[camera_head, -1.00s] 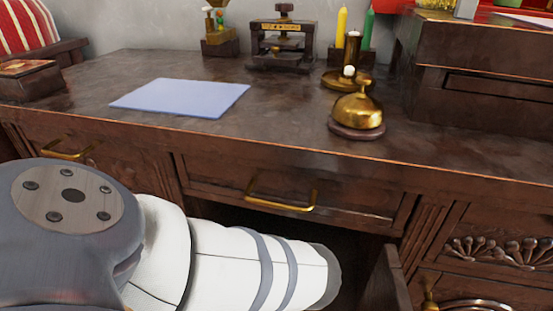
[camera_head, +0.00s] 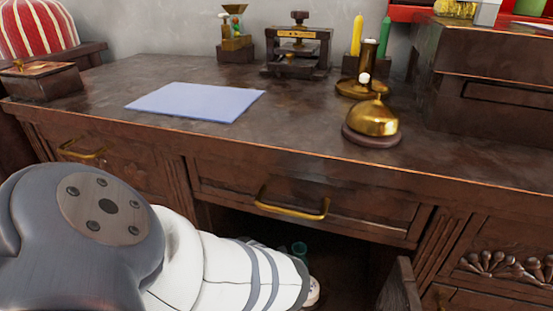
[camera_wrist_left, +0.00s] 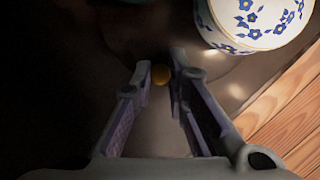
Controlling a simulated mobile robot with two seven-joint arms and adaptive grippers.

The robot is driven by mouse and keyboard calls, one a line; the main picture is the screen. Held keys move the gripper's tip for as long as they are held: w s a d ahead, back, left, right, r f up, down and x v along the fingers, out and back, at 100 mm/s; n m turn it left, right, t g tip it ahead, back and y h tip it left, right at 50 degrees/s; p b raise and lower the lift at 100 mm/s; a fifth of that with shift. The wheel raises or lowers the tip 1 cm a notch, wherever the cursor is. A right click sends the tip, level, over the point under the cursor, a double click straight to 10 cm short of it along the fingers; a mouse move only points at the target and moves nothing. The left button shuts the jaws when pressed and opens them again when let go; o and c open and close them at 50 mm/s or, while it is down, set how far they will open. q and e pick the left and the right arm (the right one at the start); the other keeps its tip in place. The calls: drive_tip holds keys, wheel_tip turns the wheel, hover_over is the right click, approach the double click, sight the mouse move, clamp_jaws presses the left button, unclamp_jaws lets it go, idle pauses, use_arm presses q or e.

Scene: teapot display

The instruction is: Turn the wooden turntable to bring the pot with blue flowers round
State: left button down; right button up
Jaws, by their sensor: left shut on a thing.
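In the left wrist view my left gripper (camera_wrist_left: 161,76) is shut on a small golden knob (camera_wrist_left: 160,74) between its fingertips. The knob stands on a dark brown surface (camera_wrist_left: 172,38), which looks like the turntable; its outline is hard to make out. The white pot with blue flowers (camera_wrist_left: 254,20) is at the upper right, apart from the fingers and cut by the frame. In the head view my left arm reaches into the dark space under the desk, and its fingers are hidden. A teal thing (camera_head: 299,248) shows just past the arm. My right gripper is not in view.
The desk (camera_head: 330,165) overhangs the dark space, with a brass-handled drawer (camera_head: 290,205) above my arm. A brass bell (camera_head: 373,118) and a blue sheet (camera_head: 196,102) lie on top. An open door edge (camera_head: 400,290) stands right of the arm. Wooden planks (camera_wrist_left: 285,110) show at right.

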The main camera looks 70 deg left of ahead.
use_arm(q)
drive_tip(key=shift+w+a+f+m+h+b, duration=0.15)
drive_tip(key=shift+a+m+h+b, duration=0.15)
drive_tip(key=shift+a+m, duration=0.35)
drive_tip(key=shift+w+a+r+m+h+b, duration=0.1)
drive_tip(key=shift+w+a+m+h+b, duration=0.2)
drive_tip(key=shift+m, duration=0.45)
drive_tip(key=shift+w+a+m+g+h+b, duration=0.35)
drive_tip(key=shift+a+m+b, duration=0.4)
drive_tip(key=shift+m, duration=0.45)
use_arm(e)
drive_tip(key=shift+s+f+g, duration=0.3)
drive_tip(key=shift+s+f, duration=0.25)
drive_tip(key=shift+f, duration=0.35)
use_arm(q)
drive_tip(key=shift+w+a, duration=0.1)
drive_tip(key=c, duration=1.6)
unclamp_jaws()
wheel_tip(320, 180, up, 10)
drive_tip(key=shift+r, duration=0.1)
